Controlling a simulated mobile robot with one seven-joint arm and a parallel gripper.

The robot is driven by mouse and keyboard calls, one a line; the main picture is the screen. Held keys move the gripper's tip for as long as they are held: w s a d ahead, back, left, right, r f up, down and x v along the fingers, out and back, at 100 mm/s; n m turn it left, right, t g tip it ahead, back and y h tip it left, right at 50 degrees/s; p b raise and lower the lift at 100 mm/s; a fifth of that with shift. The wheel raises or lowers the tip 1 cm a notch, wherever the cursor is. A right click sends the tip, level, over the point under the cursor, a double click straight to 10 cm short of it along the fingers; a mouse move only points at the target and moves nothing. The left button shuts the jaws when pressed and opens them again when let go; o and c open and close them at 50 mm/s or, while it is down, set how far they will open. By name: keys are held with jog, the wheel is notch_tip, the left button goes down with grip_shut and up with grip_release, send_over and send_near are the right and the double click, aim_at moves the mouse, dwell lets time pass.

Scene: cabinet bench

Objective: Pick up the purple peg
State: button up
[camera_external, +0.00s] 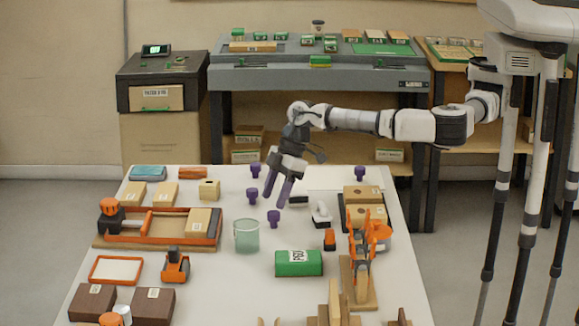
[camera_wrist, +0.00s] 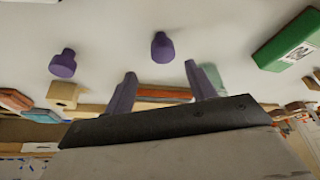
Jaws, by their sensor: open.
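Several purple pegs stand on the white table. In the external view one peg (camera_external: 273,218) is just below my fingertips, another peg (camera_external: 252,195) is to their left, a third peg (camera_external: 255,169) is farther back, and one more peg (camera_external: 360,173) is at the back right. My gripper (camera_external: 274,204) points down over the table with its purple fingers apart and nothing between them. In the wrist view my gripper (camera_wrist: 160,69) is open; one peg (camera_wrist: 162,47) appears between and beyond the fingertips, and another peg (camera_wrist: 63,64) is to the left.
A greenish glass beaker (camera_external: 246,236) stands left of the nearest peg. A green box (camera_external: 298,263) lies in front. A white-handled object (camera_external: 321,214) and an orange-framed wooden holder (camera_external: 361,272) stand to the right. An orange-and-wood tray (camera_external: 160,228) is on the left.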

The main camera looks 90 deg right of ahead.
aim_at(273, 212)
jog(key=shift+s+p+x, duration=0.25)
jog(key=shift+p+x, duration=0.3)
jog(key=shift+x, duration=0.8)
jog(key=shift+s+p+x, duration=0.2)
jog(key=shift+p+x, duration=0.35)
jog(key=shift+x, duration=0.75)
jog(key=shift+a+f, duration=0.1)
jog(key=c, duration=1.1)
